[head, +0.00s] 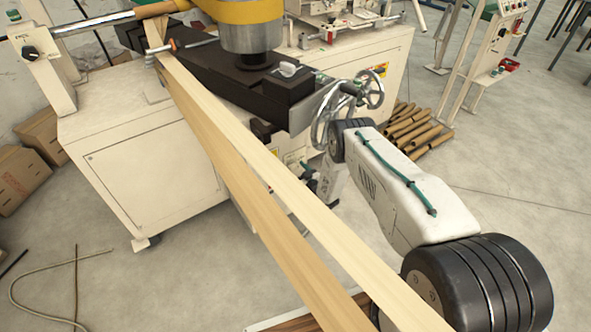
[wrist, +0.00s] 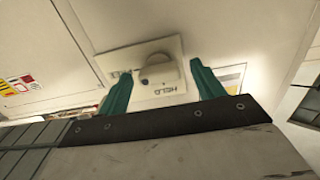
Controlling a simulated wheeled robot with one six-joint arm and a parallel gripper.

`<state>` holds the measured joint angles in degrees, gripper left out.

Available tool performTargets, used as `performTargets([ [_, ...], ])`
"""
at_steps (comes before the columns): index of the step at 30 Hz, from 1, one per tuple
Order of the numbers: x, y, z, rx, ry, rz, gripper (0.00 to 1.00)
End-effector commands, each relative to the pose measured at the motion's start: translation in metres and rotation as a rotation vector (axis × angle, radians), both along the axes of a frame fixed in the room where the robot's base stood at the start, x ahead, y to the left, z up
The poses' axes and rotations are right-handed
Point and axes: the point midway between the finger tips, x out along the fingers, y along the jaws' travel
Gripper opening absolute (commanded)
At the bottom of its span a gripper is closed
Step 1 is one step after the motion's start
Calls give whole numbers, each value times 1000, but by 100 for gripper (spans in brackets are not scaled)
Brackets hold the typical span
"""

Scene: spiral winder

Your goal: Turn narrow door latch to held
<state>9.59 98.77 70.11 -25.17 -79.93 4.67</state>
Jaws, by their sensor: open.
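The latch is a rounded grey-white knob (wrist: 158,72) on a pale square plate (wrist: 145,47) in the wrist view. The word HELD reads upside down on the plate, just below the knob. More lettering at the plate's left is partly covered and unreadable. My gripper (wrist: 160,69) is open, with one green finger to the left of the knob and one to the right. Both fingers look apart from the knob, though depth is hard to judge. I cannot tell which way the knob points. The head view does not show the latch clearly.
A handwheel (head: 374,88) stands above my arm. The floor at right is open.

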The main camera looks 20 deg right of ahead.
Motion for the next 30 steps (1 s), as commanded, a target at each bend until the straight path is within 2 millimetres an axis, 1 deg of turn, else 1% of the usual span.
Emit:
performTargets([
  [3,6,1,0,0,0,-1,67],
  [10,7,0,0,1,0,-3,67],
  [11,7,0,0,1,0,-3,64],
  [12,7,0,0,1,0,-3,53],
  [14,7,0,0,1,0,-3,37],
  [15,7,0,0,1,0,-3,26],
  [16,7,0,0,1,0,-3,22],
  [25,7,-1,0,-21,-6,-3,23],
  [30,7,-1,0,-90,-24,-3,23],
])
